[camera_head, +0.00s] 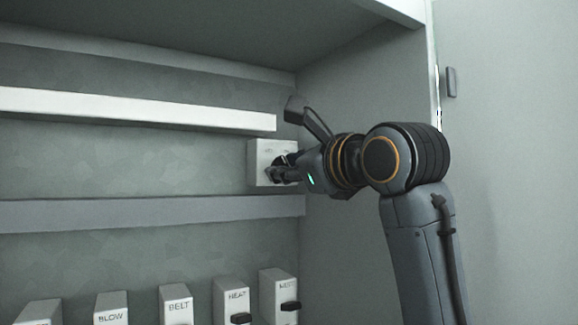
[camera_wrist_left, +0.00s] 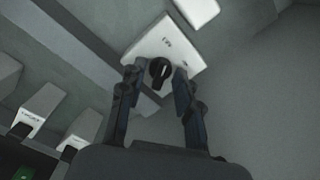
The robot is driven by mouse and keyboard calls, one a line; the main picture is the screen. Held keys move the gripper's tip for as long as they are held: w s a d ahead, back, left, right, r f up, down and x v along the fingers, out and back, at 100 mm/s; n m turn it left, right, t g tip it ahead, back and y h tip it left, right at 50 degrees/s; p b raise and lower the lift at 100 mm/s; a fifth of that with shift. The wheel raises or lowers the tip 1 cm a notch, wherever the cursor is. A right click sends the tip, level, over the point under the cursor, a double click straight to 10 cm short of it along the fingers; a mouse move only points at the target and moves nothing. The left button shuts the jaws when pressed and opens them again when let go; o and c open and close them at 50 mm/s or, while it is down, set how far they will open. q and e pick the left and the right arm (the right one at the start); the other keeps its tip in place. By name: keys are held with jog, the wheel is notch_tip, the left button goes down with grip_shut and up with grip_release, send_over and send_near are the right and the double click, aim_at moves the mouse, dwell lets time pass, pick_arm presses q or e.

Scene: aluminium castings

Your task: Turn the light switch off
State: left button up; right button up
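The light switch is a white box (camera_head: 257,150) on the cabinet's back wall, below the white bar. In the left wrist view the box (camera_wrist_left: 163,42) carries a black rotary knob (camera_wrist_left: 159,70); its small lettering is too blurred to read. My left gripper (camera_head: 275,174) is at the front of the box and hides most of the knob in the head view. In the left wrist view my left gripper (camera_wrist_left: 157,82) is open, with one finger on each side of the knob. Slim gaps seem to show beside it; I cannot tell whether either finger touches. My right gripper is not in view.
A row of white switch boxes stands below, including BLOW (camera_head: 111,308), BELT (camera_head: 176,302) and HEAT (camera_head: 231,295). A white bar (camera_head: 140,108) and a grey rail (camera_head: 150,212) cross the back wall. The cabinet's side wall (camera_head: 345,95) is close on the right.

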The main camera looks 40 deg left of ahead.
pick_arm(q)
jog(key=v, duration=1.2)
dwell(0.4)
